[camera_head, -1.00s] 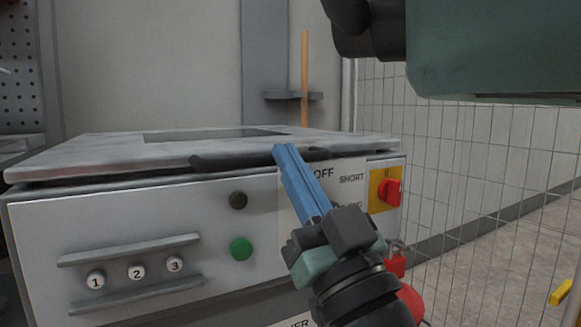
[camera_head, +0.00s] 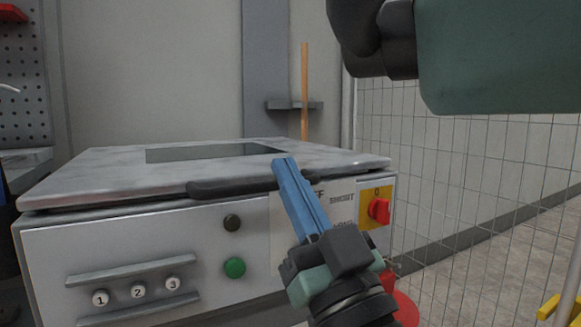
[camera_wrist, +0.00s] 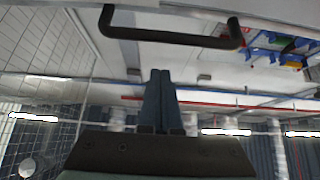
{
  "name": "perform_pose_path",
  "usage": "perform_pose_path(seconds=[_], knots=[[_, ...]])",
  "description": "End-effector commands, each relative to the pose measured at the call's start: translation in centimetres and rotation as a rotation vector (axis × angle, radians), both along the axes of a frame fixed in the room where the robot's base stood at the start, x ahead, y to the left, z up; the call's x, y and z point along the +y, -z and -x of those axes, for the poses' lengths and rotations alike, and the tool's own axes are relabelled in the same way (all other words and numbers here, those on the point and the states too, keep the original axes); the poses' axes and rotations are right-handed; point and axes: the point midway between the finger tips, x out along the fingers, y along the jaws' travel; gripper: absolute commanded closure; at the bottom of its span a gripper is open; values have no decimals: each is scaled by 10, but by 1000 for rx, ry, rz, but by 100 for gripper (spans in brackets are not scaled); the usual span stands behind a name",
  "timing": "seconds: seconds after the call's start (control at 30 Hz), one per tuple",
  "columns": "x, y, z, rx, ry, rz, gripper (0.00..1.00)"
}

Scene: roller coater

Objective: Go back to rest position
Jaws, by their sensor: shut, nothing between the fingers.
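My gripper (camera_head: 283,163) has long blue fingers pressed together with nothing between them. In the head view it points up and to the left, in front of the right half of the roller coater (camera_head: 130,232). Its tips overlap the right end of the dark lid handle (camera_head: 235,186); whether they touch it I cannot tell. In the wrist view the shut fingers (camera_wrist: 160,75) point toward a dark bar handle (camera_wrist: 170,36), with a visible gap below it. The gripper hides part of the front panel's lettering.
The front panel carries a red rotary switch on yellow (camera_head: 379,208), a green button (camera_head: 234,267), a dark button (camera_head: 232,223) and numbered knobs (camera_head: 138,291). A wire mesh fence (camera_head: 470,170) stands at the right. A pegboard (camera_head: 22,110) is at the far left.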

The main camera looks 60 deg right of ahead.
Motion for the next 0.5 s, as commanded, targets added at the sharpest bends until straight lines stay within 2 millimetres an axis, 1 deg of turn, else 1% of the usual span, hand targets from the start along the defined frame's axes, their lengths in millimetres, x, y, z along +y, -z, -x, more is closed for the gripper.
perform_pose_path(seconds=[0.03,0.2,0.4,0.5], knots=[[3,11,6,2,2,-2,100],[13,35,24,-1,2,-1,100],[22,54,39,-3,0,2,100],[24,57,43,-5,1,4,100]])
